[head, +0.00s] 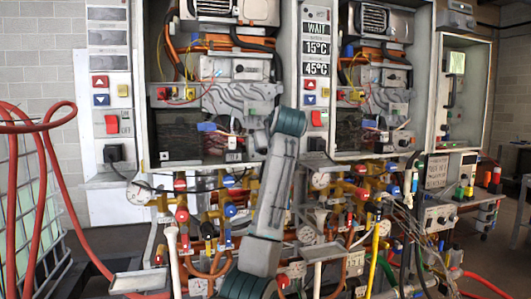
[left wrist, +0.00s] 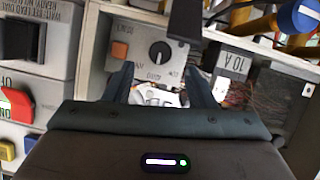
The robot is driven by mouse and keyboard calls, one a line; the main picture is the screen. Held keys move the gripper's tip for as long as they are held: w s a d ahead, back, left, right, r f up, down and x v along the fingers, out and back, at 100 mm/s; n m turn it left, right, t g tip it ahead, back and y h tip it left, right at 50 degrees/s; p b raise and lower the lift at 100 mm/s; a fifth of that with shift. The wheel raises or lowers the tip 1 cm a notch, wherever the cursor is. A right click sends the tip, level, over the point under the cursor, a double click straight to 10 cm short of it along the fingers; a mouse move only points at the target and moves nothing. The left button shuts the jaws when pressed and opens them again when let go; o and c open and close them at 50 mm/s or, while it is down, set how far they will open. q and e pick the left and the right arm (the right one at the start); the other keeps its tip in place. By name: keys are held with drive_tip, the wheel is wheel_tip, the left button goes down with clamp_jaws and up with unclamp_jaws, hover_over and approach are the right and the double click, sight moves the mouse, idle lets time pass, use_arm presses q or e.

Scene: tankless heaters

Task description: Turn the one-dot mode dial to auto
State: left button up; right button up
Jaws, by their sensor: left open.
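A round black dial (left wrist: 160,54) sits on a grey control plate (left wrist: 138,37) in the left wrist view, with small lettering around it that appears upside down. Its pointer position and any dot marking are too small to read surely. My left gripper (left wrist: 161,88) is open and empty, its two dark fingers apart below the dial in that picture, the dial lying between their lines. I cannot tell whether they touch the plate. In the head view my arm covers the dial and its own fingertips. My right gripper is not in view.
An orange button (left wrist: 119,49) is beside the dial. A red rocker switch (left wrist: 16,105) and blue button (left wrist: 35,145) lie left in the wrist view; a 10 A box (left wrist: 233,65) lies right. Valves and pipes (head: 180,200) crowd below the heater. A red hose (head: 40,130) loops at left.

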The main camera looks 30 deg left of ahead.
use_arm(q)
drive_tip(key=shift+b+v, duration=0.35)
drive_tip(key=shift+v, duration=2.25)
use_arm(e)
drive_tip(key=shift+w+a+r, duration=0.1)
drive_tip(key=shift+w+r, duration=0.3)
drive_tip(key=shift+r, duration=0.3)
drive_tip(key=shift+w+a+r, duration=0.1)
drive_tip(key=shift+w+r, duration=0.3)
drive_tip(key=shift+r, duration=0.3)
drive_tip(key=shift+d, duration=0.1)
